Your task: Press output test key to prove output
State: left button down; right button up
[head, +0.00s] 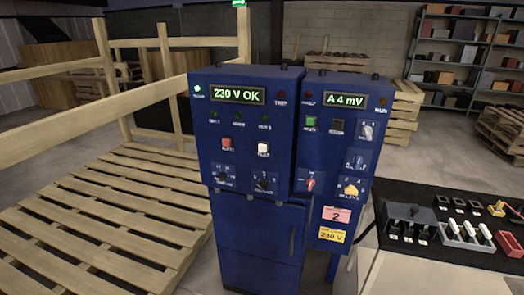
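A blue control cabinet (245,205) stands in the middle. Its left display (237,95) reads "230 V OK", with a lit green lamp (197,88) to its left. Below are three small dark green lamps, then a red key (227,143) and a white key (263,148). Their labels are too small to read surely, so I cannot tell which is the output test key. Two black rotary knobs sit underneath. The right panel's display (344,100) reads "A 4 mV", above a green key (310,122) and a dark key (336,127). Neither gripper is in view.
A dark-topped bench (440,258) with small parts and a white rack stands close at the right. A wooden pallet structure (105,200) fills the left. Shelves (462,55) and stacked pallets stand behind. The space before the cabinet front looks clear.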

aim_at(261, 147)
jog(key=z, duration=0.3)
jog(key=k, duration=0.75)
jog(key=z, duration=0.6)
jog(key=k, duration=0.6)
jog(key=z, duration=0.75)
jog(key=i, duration=1.35)
jog(key=z, duration=0.25)
jog(key=i, duration=1.4)
jog(key=u, duration=1.55)
jog(key=i, duration=0.9)
jog(key=u, duration=0.9)
